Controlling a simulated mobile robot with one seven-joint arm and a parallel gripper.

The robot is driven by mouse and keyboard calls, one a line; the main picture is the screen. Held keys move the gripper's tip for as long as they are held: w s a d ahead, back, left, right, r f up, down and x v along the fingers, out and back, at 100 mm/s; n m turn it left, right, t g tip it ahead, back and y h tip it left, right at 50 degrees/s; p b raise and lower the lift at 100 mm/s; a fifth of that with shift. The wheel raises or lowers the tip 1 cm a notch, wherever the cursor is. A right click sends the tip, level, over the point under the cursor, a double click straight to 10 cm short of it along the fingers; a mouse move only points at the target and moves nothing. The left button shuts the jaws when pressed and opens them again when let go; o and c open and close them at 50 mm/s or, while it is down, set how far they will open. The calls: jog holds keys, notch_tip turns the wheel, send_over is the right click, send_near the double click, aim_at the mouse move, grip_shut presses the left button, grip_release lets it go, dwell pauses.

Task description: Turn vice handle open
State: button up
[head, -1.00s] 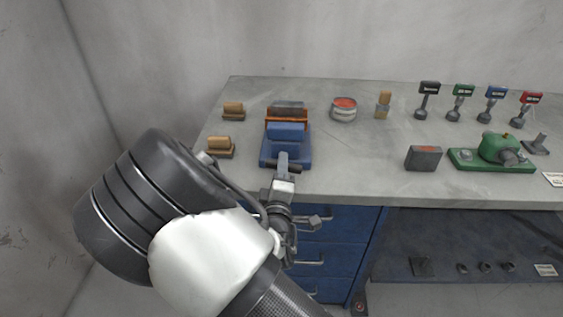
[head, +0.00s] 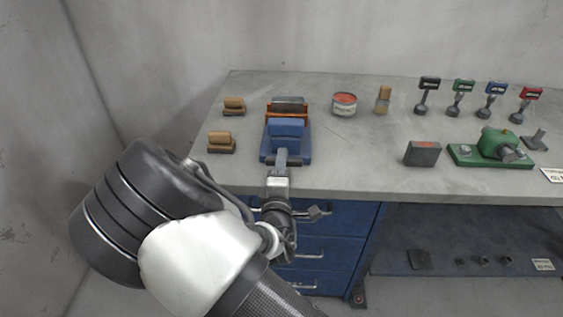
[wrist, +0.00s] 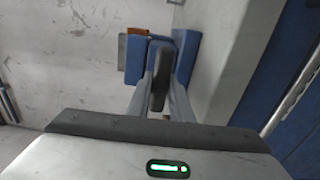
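The blue vice (head: 287,129) with an orange part behind its front jaw stands at the front left of the grey workbench. My gripper (head: 281,158) reaches the vice's front from below, level with the bench edge. In the wrist view, the dark vice handle (wrist: 160,78) lies lengthwise between the two fingers of my gripper (wrist: 160,90), which close in on both sides of it. The blue vice body (wrist: 187,58) is just beyond.
Two wooden blocks with brown bases (head: 221,142) stand left of the vice. A tin (head: 344,104), a brush (head: 383,100), a grey box (head: 422,153) and a green machine (head: 490,148) stand to the right. Blue drawers (head: 330,234) with metal handles are below the bench edge.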

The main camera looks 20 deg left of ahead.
jog(key=o, duration=0.4)
jog(key=v, duration=1.7)
jog(key=shift+s, duration=0.25)
jog(key=shift+w+f, duration=0.1)
jog(key=shift+w, duration=0.05)
